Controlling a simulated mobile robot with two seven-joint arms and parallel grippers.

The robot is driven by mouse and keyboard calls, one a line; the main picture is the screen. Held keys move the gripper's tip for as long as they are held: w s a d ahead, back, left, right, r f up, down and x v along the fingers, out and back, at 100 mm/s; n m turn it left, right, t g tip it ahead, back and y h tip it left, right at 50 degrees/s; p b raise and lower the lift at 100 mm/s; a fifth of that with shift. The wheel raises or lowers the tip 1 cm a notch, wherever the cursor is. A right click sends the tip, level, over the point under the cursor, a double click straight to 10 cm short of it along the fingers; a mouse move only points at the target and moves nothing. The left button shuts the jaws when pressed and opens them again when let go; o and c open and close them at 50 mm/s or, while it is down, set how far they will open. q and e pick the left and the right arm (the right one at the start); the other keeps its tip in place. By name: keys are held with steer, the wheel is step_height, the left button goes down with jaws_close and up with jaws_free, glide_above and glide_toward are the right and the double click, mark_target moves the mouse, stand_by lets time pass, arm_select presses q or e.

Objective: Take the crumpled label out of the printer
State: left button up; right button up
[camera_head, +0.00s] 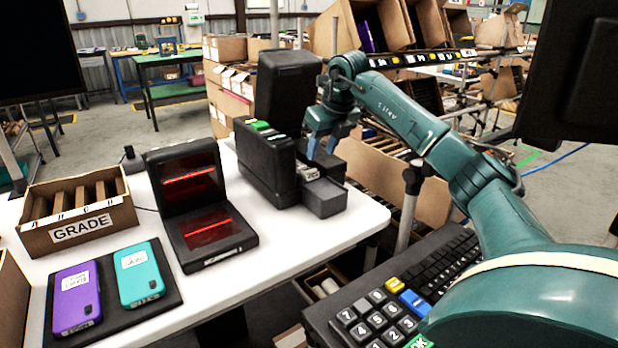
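The black printer (265,165) stands at the back right of the white table, with its lid (286,90) up. A small pale piece with dark print, apparently the label (309,173), shows at the printer's right side, above a dark grey block (323,198). Its crumpling is too small to make out. My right gripper (322,152), teal with blue fingertips, points down just above and slightly right of the label. Its fingertips are apart, with nothing seen between them. My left gripper is not in view.
A black scanner (206,206) with red lines stands left of the printer. A GRADE box (78,222), a purple phone (77,297) and a teal phone (139,274) are at the left. A keyboard (430,275) is at the front right. Cartons crowd behind the printer.

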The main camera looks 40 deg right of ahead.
mark_target(314, 176)
steer(key=x, duration=0.7)
steer(key=shift+f, duration=0.4)
steer(key=c, duration=0.6)
